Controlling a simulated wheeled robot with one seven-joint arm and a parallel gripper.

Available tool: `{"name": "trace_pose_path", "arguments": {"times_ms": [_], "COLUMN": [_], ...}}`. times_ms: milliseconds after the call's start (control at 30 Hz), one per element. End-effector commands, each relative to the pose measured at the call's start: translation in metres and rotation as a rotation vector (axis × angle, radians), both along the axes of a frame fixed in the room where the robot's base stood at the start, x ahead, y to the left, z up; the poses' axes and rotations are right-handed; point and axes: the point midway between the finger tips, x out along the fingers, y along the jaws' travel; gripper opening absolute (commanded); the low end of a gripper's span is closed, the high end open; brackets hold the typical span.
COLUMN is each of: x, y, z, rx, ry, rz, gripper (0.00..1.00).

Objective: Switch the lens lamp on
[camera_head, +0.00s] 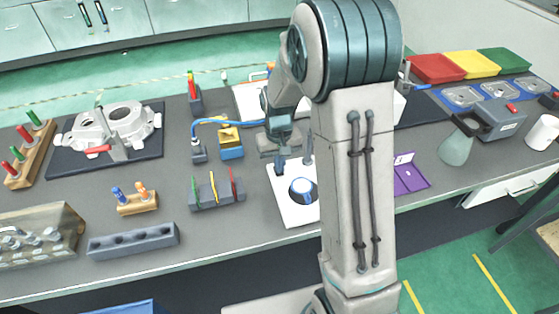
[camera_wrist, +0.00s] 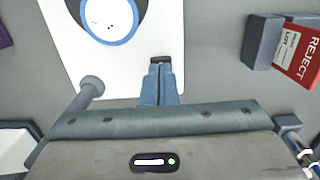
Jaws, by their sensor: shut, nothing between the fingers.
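A round white disc with a blue rim (camera_head: 303,189), set in a dark surround, lies over a white sheet (camera_head: 288,214); it looks like the lens part of the lamp. It also shows at the top of the wrist view (camera_wrist: 108,18), with small dark specks on it. A grey post with a rounded end (camera_wrist: 90,86) stands beside the sheet, also seen in the head view (camera_head: 307,148). I cannot tell a switch or whether the lamp is lit. My gripper (camera_head: 280,168) is shut and empty above the sheet's edge, apart from the disc; its fingertips (camera_wrist: 160,62) meet in the wrist view.
A yellow-and-blue block (camera_head: 230,142) and blue cable (camera_head: 225,121) are behind. A purple folder (camera_head: 410,178) lies right.

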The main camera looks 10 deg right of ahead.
Motion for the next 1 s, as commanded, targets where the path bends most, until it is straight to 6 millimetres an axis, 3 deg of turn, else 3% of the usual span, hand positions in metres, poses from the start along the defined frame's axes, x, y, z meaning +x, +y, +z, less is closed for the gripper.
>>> {"name": "trace_pose_path", "arguments": {"times_ms": [267,433,667,1000], "x": [0.001,0.002,0.007,0.015], "y": [-0.001,-0.001,0.0,0.0], "z": [0.002,0.015,0.052,0.12], "rx": [0.0,0.0,0.0,0.0], "ry": [-0.004,-0.005,-0.008,-0.007], "rz": [-0.002,-0.001,-0.001,-0.001], "gripper": [0.0,0.0,0.0,0.0]}}
